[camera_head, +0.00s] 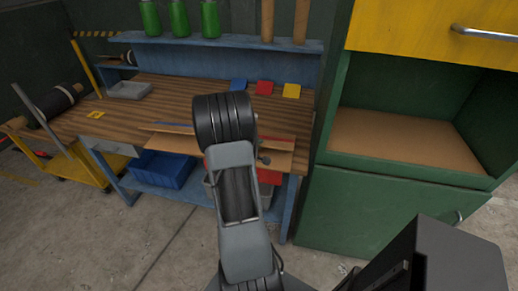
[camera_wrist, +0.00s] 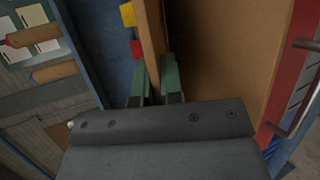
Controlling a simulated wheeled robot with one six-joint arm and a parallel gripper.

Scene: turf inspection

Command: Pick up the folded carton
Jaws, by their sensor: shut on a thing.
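The folded carton is a flat brown cardboard piece. In the wrist view the carton (camera_wrist: 151,40) shows as a narrow upright strip between the two green fingertips of my gripper (camera_wrist: 156,80). The fingers are shut on it, one on each side. In the head view a flat brown piece that looks like the carton (camera_head: 279,158) shows at the workbench's front edge, to the right of my arm. My arm covers its middle and hides my fingertips there. I cannot tell whether the carton touches the bench.
The wooden workbench (camera_head: 180,95) holds a grey tray (camera_head: 129,90) and blue, red and yellow squares (camera_head: 264,88). A blue bin (camera_head: 161,169) sits below. A green cabinet (camera_head: 370,215) stands close on the right. A yellow cart (camera_head: 70,165) is at left. Floor in front is clear.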

